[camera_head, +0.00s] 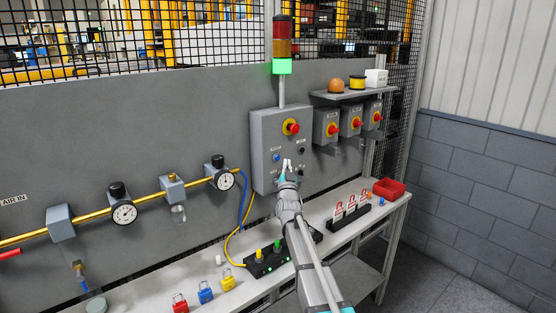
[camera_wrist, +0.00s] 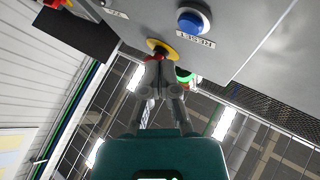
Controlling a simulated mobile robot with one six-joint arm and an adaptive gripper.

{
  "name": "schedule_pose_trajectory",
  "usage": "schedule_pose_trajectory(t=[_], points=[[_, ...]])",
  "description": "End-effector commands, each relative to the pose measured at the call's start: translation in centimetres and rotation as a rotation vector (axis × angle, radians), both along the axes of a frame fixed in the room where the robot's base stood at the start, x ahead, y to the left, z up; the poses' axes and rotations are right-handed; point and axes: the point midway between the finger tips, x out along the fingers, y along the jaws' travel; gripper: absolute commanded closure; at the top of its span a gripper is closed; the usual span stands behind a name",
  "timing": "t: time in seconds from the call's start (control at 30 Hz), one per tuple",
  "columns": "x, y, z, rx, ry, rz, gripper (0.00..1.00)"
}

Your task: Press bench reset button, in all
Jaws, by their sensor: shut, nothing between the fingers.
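The grey control box (camera_head: 264,133) is mounted on the back panel. Its blue button (camera_head: 277,157) sits on the left of the front face, below a red emergency stop on a yellow ring (camera_head: 291,127). In the wrist view the blue button (camera_wrist: 190,21) has a silver ring and a RESET label (camera_wrist: 195,41) that appears upside down. My gripper (camera_head: 287,163) is shut and empty in front of the box, close to the blue button and slightly right of it in the head view. In the wrist view the fingertips (camera_wrist: 160,58) overlap the yellow ring; contact cannot be told.
A stack light (camera_head: 282,66) shows green above the box. Several red-knobbed switch boxes (camera_head: 326,127) hang to its right. Gauges (camera_head: 123,212) and a yellow pipe run left. Padlocks (camera_head: 205,292), a black block (camera_head: 268,260) and a red bin (camera_head: 389,189) stand on the bench.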

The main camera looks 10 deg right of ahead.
Motion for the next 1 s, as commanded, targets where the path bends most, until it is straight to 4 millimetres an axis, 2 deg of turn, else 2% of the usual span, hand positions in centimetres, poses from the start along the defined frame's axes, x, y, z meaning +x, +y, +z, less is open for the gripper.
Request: schedule_pose_trajectory(t=[0.4, 1.0], points=[[-2.3, -1.4, 0.0, 0.000, 0.000, -0.001, 1.00], [-2.4, -1.4, 0.0, 0.000, 0.000, 0.000, 1.00]])
